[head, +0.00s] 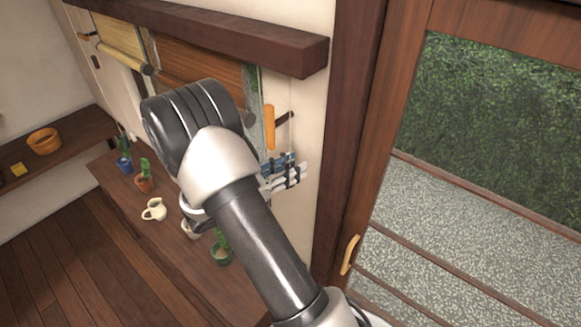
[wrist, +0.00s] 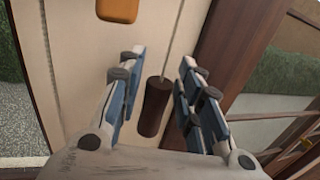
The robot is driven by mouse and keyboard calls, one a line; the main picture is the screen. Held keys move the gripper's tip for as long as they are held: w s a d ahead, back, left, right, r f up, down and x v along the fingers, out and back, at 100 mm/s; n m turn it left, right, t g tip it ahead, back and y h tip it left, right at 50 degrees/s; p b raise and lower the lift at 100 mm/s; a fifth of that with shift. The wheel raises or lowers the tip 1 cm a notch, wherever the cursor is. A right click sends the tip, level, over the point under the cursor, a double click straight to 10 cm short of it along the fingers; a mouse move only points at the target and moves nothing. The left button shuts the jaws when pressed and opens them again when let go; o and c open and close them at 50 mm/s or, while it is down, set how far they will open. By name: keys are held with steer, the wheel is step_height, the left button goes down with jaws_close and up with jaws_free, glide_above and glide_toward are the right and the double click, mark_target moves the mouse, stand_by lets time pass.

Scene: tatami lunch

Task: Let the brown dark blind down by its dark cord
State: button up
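In the wrist view the pull shows in the gap between my fingers, with no clear contact. My gripper (head: 285,172) is open, near the wall; its two blue-padded fingers also show in the wrist view (wrist: 160,62). In the head view a slanted dark piece (head: 284,118) shows above the fingers.
An orange pull (head: 269,127) hangs just left of the dark piece and shows at the top of the wrist view (wrist: 117,10). A yellow blind (head: 115,42) hangs further left. Potted plants and a white jug (head: 154,210) stand on the low shelf. A wooden door frame is at right.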

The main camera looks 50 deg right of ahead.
jaws_close()
steer(key=shift+d, duration=0.2)
stand_by(0.6)
